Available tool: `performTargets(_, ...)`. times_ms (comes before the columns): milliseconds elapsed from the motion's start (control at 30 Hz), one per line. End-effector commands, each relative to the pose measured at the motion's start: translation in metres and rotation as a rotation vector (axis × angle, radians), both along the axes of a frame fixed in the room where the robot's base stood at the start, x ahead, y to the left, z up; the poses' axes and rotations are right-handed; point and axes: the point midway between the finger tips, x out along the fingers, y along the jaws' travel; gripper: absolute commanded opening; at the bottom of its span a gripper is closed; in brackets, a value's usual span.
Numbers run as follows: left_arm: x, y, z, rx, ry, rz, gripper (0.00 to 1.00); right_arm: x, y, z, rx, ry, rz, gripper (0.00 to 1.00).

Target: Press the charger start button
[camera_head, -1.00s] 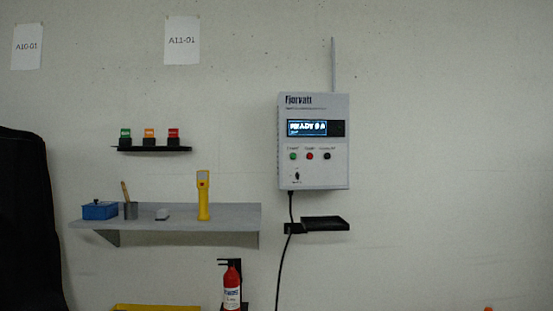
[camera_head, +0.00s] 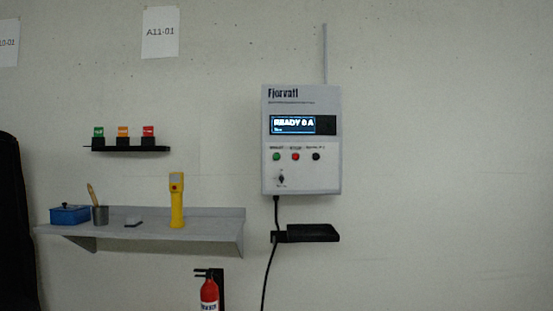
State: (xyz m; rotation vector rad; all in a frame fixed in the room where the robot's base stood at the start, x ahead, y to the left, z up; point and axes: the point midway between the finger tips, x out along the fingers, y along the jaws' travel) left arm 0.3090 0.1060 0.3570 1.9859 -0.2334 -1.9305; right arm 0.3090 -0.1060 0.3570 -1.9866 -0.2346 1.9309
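The charger (camera_head: 330,170) is a light grey box on the wall, right of the picture's middle. Its lit display (camera_head: 293,124) reads "READY 0 A". Below the display are a green button (camera_head: 276,157), a red button (camera_head: 295,157) and a black button (camera_head: 316,157). Their small labels are too blurred to read surely. A small dark switch (camera_head: 281,179) sits lower on the front. Neither of my grippers is in view.
A grey shelf (camera_head: 210,222) juts out at the left with a blue box (camera_head: 70,214), a cup (camera_head: 100,215) and a yellow handheld device (camera_head: 177,205). A black bracket (camera_head: 310,234) and a cable (camera_head: 271,250) are below the charger. A fire extinguisher (camera_head: 209,294) hangs low.

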Motion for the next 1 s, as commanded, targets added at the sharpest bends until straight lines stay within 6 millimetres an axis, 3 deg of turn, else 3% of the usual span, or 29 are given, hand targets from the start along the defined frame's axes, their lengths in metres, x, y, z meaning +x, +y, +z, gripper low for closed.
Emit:
performTargets(67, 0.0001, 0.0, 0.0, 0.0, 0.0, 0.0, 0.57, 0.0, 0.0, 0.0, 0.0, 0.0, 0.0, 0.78)
performTargets(567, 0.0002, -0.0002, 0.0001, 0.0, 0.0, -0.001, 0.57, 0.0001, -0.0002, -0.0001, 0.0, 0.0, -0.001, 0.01)
performTargets(1000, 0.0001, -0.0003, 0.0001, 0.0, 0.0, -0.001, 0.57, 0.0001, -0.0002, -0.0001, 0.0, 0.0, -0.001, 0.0)
